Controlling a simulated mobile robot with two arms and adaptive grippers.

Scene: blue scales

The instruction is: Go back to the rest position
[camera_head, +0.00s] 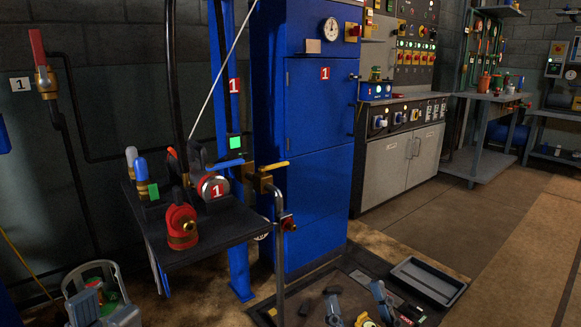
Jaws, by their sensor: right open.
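My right gripper (357,300) shows at the bottom edge, right of centre, low in front of the floor tray. Its two grey-blue fingers stand apart with nothing between them. My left gripper (100,309) appears to be the grey shape at the bottom left corner. It is cut off by the frame edge and I cannot tell its jaw state or whether it holds anything. Neither gripper visibly touches the bench or the cabinet.
A tall blue cabinet (318,140) stands behind. A grey tray (428,280) lies on the floor at right. The floor at right is clear.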

